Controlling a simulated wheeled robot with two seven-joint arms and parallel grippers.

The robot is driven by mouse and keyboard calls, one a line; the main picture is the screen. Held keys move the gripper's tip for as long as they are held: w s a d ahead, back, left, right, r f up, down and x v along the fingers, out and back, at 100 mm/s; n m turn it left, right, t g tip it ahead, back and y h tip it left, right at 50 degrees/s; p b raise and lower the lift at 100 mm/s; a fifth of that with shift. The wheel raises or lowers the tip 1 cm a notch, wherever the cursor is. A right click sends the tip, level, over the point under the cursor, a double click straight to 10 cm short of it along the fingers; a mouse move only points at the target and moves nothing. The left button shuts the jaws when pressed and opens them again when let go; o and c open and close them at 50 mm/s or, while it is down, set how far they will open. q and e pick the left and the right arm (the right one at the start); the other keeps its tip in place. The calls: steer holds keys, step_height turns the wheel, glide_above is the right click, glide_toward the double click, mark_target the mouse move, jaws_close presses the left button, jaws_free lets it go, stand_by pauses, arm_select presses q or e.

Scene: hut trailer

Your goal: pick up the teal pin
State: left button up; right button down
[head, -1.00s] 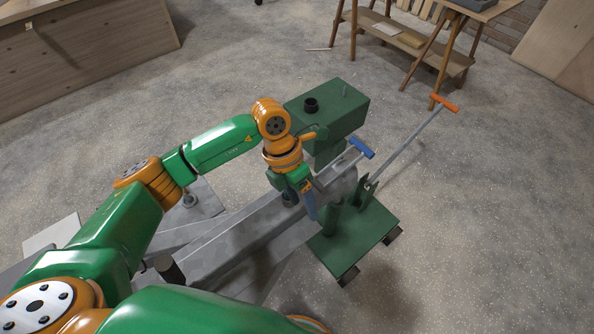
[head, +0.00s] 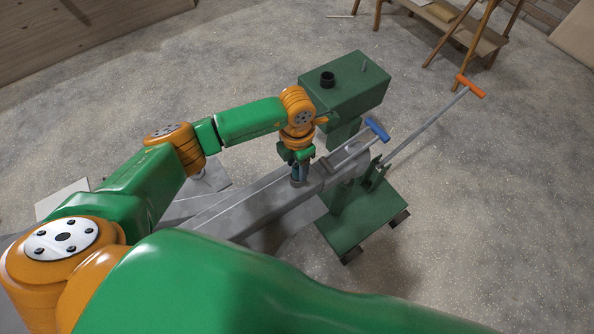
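I cannot make out a teal pin for certain. A thin, upright grey-green rod (head: 363,66) stands on top of the green box (head: 345,97); its colour is hard to tell. My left gripper (head: 299,168) points down over the grey drawbar (head: 243,208), in front of the box. A short grey stub (head: 299,182) shows right below its fingers. The fingers are small and partly hidden by the wrist, so I cannot tell their opening or whether anything is between them. My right gripper is out of view.
A blue-handled bar (head: 377,130) lies along the drawbar's far end. A long lever with an orange grip (head: 470,86) slants up to the right. A green wheeled base (head: 362,222) stands below. A wooden trestle (head: 463,32) is at the back right. Open floor lies at right.

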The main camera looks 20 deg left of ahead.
arm_select(q)
jaws_close()
